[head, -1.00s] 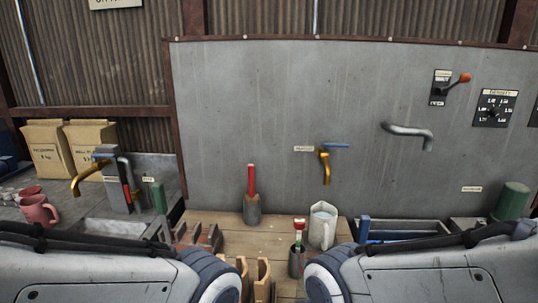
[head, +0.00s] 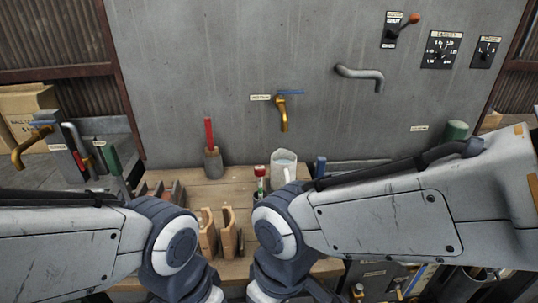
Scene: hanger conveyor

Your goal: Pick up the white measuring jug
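The white measuring jug (head: 283,164) stands upright on the wooden bench top (head: 240,180) below the brass tap. Its rim is open at the top and its handle shows on its right side. The lower part of the jug is partly hidden behind a red-topped tool and my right arm. My left and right arms reach in from the two sides and bend down at the bottom middle. The fingers of both grippers are below the picture edge, so neither gripper shows. Nothing of mine is seen touching the jug.
A red-handled tool in a grey holder (head: 212,163) stands left of the jug. A red-and-white-topped tool (head: 260,178) stands close at its front left. Wooden blocks (head: 229,232) are at the front. A brass tap (head: 283,112) and a grey spout (head: 358,75) jut from the panel.

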